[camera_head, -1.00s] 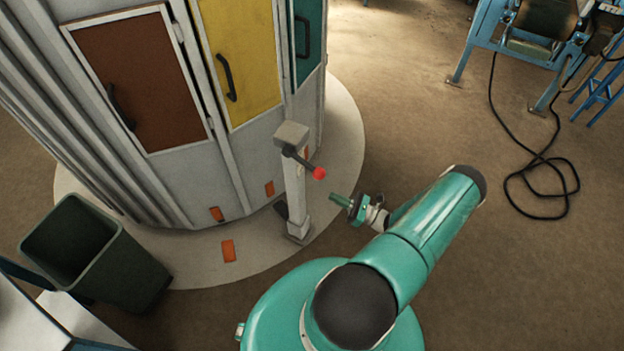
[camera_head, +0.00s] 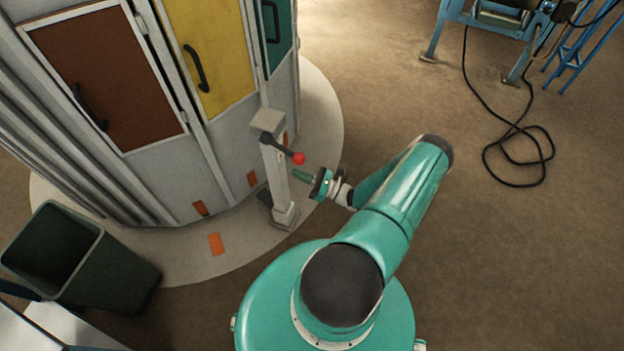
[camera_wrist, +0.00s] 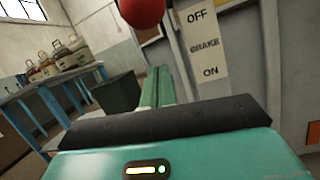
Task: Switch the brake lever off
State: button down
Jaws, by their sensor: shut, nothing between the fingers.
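In the head view the lever points right and slightly down. My gripper (camera_head: 295,174) is shut and empty, just below and close to the red ball. In the wrist view the red ball (camera_wrist: 142,11) is at the top edge, above my closed green fingers (camera_wrist: 157,88). Whether they touch cannot be told. A label (camera_wrist: 204,45) reads OFF at the top, BRAKE in the middle and ON at the bottom.
A round cabinet with brown, yellow and teal doors (camera_head: 210,55) stands behind the post on a pale round base (camera_head: 320,120). A dark green bin (camera_head: 90,262) is at the left. A black cable (camera_head: 520,130) lies on the right floor.

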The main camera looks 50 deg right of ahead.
jog(key=r, duration=0.4)
jog(key=shift+w+d, duration=0.2)
jog(key=shift+w, duration=0.05)
jog(key=shift+s+r, duration=0.1)
